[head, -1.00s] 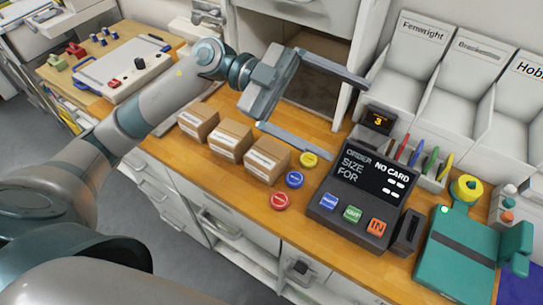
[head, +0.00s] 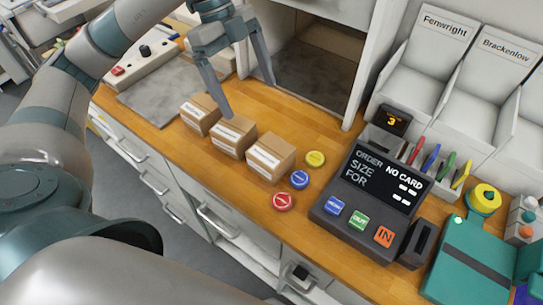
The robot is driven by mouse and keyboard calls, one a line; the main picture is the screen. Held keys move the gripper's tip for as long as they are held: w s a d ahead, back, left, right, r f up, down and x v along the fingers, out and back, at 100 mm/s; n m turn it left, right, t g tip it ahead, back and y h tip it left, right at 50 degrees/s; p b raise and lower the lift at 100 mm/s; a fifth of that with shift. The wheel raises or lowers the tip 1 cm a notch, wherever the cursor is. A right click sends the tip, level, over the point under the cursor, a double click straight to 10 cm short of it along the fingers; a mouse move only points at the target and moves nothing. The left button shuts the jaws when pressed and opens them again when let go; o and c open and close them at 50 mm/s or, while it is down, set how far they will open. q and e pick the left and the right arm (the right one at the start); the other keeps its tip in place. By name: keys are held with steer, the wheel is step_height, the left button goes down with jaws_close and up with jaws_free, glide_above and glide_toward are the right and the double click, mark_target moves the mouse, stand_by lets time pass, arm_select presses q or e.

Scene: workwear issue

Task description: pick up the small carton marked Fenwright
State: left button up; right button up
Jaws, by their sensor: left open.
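Three small brown cartons with white labels stand in a row on the wooden counter: a left carton (head: 200,114), a middle carton (head: 234,138) and a right carton (head: 270,158). Their label print is too small to read, so I cannot tell which is marked Fenwright. My left gripper (head: 249,99) is open and empty, its fingers pointing down. One fingertip appears just behind or above the middle carton, overlapping its top edge; the other is farther back to the right. I cannot tell whether it touches. My right gripper is out of view.
A bin labelled Fenwright (head: 429,62) stands at the back right beside a Brackenlow bin (head: 485,95). A dark order terminal (head: 370,196) and round red (head: 283,201), blue (head: 300,180) and yellow (head: 316,158) tokens lie right of the cartons. An open cubby (head: 318,75) is behind.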

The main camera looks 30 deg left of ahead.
arm_select(q)
steer(key=p, duration=0.4)
glide_above(270, 149)
steer(key=a, duration=0.2)
step_height(270, 149, down, 10)
steer(key=shift+d+r, duration=0.1)
steer(key=shift+d, duration=0.05)
steer(key=shift+x, duration=0.75)
steer(key=shift+d+f+p, duration=0.15)
steer(key=shift+f+p, duration=0.4)
steer(key=shift+f, duration=0.1)
steer(key=p+x, duration=0.1)
steer(key=x, duration=0.2)
steer(key=shift+w, duration=0.1)
steer(key=shift+f, duration=0.45)
steer(key=shift+f, duration=0.25)
